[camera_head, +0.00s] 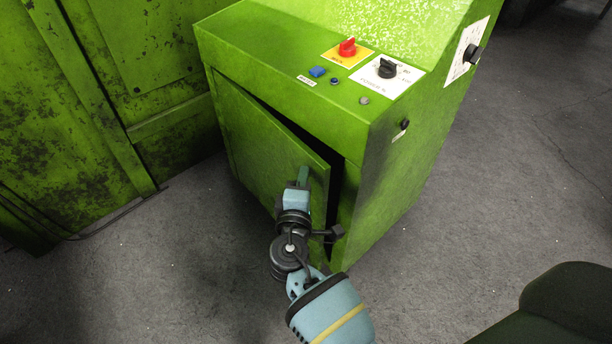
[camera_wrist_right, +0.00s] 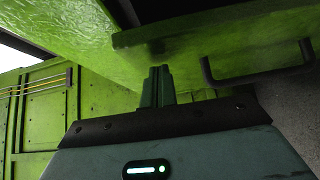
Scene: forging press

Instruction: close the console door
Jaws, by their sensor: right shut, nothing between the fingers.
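The green console (camera_head: 390,150) stands in the middle of the head view. Its front door (camera_head: 262,150) is ajar, with a dark gap (camera_head: 337,185) along its right edge. A dark handle (camera_head: 330,234) sits low near that edge; a dark bracket-shaped handle also shows in the right wrist view (camera_wrist_right: 262,66). My right gripper (camera_head: 303,175) is in front of the door near its free edge. Its fingers are together and empty, and show in the right wrist view (camera_wrist_right: 158,84) close to a green surface. I cannot tell whether they touch the door. My left gripper is out of view.
The console top carries a red knob (camera_head: 347,47), a black knob (camera_head: 387,68) and a blue button (camera_head: 317,71). A worn green machine wall (camera_head: 75,120) stands at left. A dark rounded object (camera_head: 570,305) is at the lower right. Grey floor (camera_head: 470,210) is clear right of the console.

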